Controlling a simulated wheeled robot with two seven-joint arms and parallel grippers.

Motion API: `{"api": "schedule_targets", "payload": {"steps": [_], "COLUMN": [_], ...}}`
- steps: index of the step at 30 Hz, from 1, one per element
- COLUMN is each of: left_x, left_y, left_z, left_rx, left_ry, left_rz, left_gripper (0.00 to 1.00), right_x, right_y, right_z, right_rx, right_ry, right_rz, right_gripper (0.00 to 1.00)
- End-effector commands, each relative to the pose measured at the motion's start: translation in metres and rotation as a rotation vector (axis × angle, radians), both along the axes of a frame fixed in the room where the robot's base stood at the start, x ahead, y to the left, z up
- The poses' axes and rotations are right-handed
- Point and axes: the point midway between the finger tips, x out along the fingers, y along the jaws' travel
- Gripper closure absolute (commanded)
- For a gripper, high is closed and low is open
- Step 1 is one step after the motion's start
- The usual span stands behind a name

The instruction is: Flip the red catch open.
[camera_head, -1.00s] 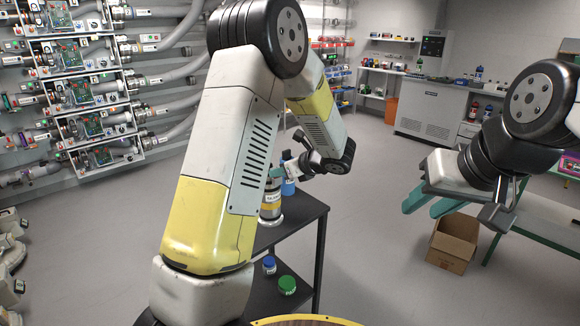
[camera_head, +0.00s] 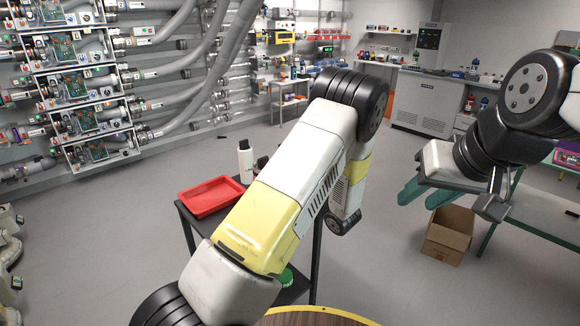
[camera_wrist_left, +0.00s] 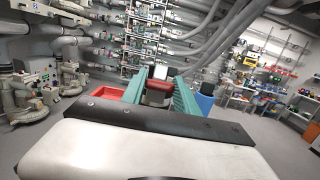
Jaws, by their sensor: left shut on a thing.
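My left gripper (camera_wrist_left: 160,95) shows in the left wrist view, its two green fingers closed around a dark red piece (camera_wrist_left: 158,86). A pale, light-coloured block shows just beyond the piece. I cannot tell whether this piece is the red catch, and no other catch can be made out. In the head view my left gripper is hidden behind my own left arm. My right gripper (camera_head: 425,194) hangs at the right in the head view, with its green fingers apart and nothing between them.
A red tray (camera_head: 210,196) and a white bottle with a black cap (camera_head: 245,160) stand on a dark table. A blue container (camera_wrist_left: 205,101) is right of the left fingers. A green lid (camera_head: 286,278) is on the lower shelf. A cardboard box (camera_head: 448,234) stands on the floor.

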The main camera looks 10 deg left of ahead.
Motion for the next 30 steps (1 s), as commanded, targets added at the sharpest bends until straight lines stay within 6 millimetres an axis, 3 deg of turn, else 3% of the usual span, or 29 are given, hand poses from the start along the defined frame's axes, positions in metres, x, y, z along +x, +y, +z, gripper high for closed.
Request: {"api": "schedule_targets", "payload": {"steps": [15,16,19,30], "left_x": [-0.0007,-0.0008,-0.0006,-0.0027], "left_y": [0.0019,0.0019,0.0018,-0.0032], "left_z": [-0.0029,-0.0028,-0.0026,-0.0026], "left_rx": [0.013,0.013,0.014,0.013], "left_ry": [-0.006,-0.006,-0.007,-0.008], "left_rz": [0.005,0.005,0.005,0.000], "left_gripper": [1.00,0.60,0.42,0.42], "right_x": [0.0000,0.0000,0.0000,0.0000], "right_y": [0.0000,0.0000,0.0000,0.0000], "right_z": [0.0000,0.0000,0.0000,0.0000], "right_rx": [0.000,0.000,0.000,0.000], "right_ry": [0.000,0.000,0.000,0.000], "right_rz": [0.000,0.000,0.000,0.000], "right_gripper": [0.64,0.64,0.64,0.64]}}
